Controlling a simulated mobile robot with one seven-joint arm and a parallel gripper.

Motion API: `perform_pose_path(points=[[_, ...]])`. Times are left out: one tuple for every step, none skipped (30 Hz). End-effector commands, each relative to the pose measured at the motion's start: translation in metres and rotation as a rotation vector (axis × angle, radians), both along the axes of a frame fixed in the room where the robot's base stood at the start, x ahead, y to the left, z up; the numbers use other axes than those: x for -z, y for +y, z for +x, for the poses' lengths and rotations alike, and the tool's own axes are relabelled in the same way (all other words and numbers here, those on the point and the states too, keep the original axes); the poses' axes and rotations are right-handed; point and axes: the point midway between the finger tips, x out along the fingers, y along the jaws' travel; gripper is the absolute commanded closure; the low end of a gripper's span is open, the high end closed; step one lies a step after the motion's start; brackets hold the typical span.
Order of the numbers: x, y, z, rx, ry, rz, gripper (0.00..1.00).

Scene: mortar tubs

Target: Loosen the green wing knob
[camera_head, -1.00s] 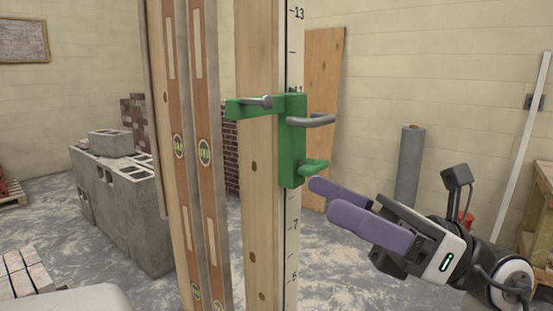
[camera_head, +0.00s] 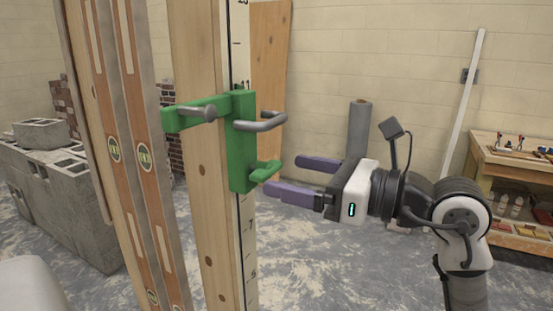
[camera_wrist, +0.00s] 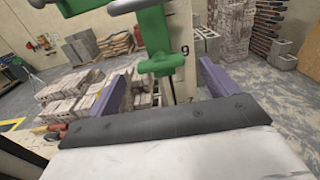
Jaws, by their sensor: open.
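The green wing knob (camera_head: 266,171) sticks out low on the right side of a green bracket (camera_head: 241,150) clamped to an upright wooden post. In the wrist view the knob (camera_wrist: 161,64) shows as a green T-shaped piece near the middle. My gripper (camera_head: 282,174) has purple fingers, open and empty, just right of the knob. In the wrist view the fingers stand apart to the left and right of the knob, with gaps. No contact is visible.
A grey bent handle (camera_head: 261,122) juts out above the knob, close over my fingers. A grey bolt (camera_head: 203,114) sits on the bracket's arm. Levels (camera_head: 143,190) lean left of the post. A workbench (camera_head: 510,150) stands at right. The space around my gripper is otherwise free.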

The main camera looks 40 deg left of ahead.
Motion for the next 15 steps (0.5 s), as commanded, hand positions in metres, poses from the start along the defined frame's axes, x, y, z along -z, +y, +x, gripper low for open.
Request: perform_pose_path(points=[[-0.003, 0.009, -0.003, -0.004, 0.001, 0.000, 0.15], [-0.002, 0.014, -0.004, -0.004, 0.001, -0.001, 0.15], [-0.002, 0.019, -0.005, -0.003, 0.001, -0.001, 0.15], [-0.002, 0.022, -0.006, -0.003, 0.002, -0.001, 0.15], [-0.002, 0.025, -0.007, -0.003, 0.001, 0.000, 0.15], [-0.001, 0.029, -0.007, -0.002, 0.001, 0.000, 0.15], [-0.001, 0.031, -0.008, -0.002, 0.002, 0.000, 0.15], [-0.001, 0.033, -0.008, -0.002, 0.002, 0.000, 0.15], [0.000, 0.034, -0.009, -0.001, 0.001, 0.000, 0.15], [0.000, 0.035, -0.009, -0.001, 0.001, 0.000, 0.15], [0.000, 0.036, -0.009, -0.001, 0.001, 0.000, 0.15], [0.000, 0.037, -0.009, 0.000, 0.001, 0.000, 0.15], [0.000, 0.037, -0.009, 0.000, 0.001, 0.000, 0.15], [0.001, 0.037, -0.009, 0.000, 0.001, 0.000, 0.15], [0.001, 0.037, -0.009, 0.000, 0.001, 0.000, 0.15]])
